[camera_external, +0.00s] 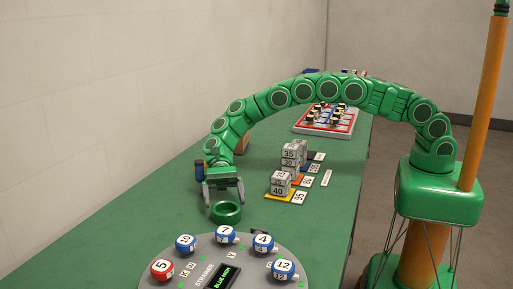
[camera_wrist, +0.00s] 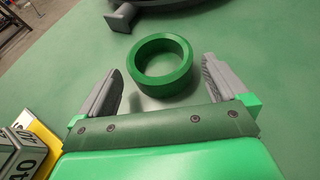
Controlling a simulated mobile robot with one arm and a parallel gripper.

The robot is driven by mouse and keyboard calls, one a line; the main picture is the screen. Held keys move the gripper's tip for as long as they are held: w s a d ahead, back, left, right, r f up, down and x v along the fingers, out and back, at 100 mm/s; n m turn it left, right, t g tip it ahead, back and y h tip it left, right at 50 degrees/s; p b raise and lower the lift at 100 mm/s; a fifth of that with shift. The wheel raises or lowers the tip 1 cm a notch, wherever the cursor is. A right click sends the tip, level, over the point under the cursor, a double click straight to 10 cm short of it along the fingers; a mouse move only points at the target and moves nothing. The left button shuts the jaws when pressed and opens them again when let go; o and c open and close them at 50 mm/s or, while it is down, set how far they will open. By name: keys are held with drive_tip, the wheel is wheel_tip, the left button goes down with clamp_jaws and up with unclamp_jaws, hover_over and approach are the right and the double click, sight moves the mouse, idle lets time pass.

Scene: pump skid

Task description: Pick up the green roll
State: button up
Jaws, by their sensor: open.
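The green roll (camera_external: 227,212) is a short, thick ring lying on the green table, just behind the grey round panel. In the wrist view the roll (camera_wrist: 163,66) sits ahead of and partly between the two grey fingers, with its hole facing up. My gripper (camera_external: 224,199) is open, its fingers spread to either side of the roll. In the wrist view my gripper (camera_wrist: 162,80) shows clear gaps between each finger and the roll. The roll is fully visible there. In the external view a finger may cover a little of its rim.
A grey round panel (camera_external: 203,262) with red and blue numbered knobs stands in front of the roll. Numbered grey blocks (camera_external: 281,184) stand on coloured mats to the right; some show at the wrist view's lower left (camera_wrist: 22,152). A red-edged tray (camera_external: 325,120) is farther back.

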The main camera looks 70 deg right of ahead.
sight(227, 216)
drive_tip(key=shift+x, duration=2.5)
drive_tip(key=c, duration=0.8)
drive_tip(key=shift+r, duration=0.1)
drive_tip(key=shift+r, duration=0.6)
wheel_tip(227, 216, up, 2)
drive_tip(key=shift+s+r, duration=0.1)
drive_tip(key=shift+r, duration=0.1)
drive_tip(key=shift+s+d+r, duration=1.4)
drive_tip(key=shift+s+r, duration=0.15)
drive_tip(key=shift+s, duration=0.25)
drive_tip(key=shift+s+d+r, duration=1.45)
drive_tip(key=shift+s+r, duration=0.1)
drive_tip(key=shift+s, duration=0.25)
drive_tip(key=shift+s+d+r, duration=1.4)
drive_tip(key=shift+s+r, duration=0.15)
drive_tip(key=shift+s, duration=0.25)
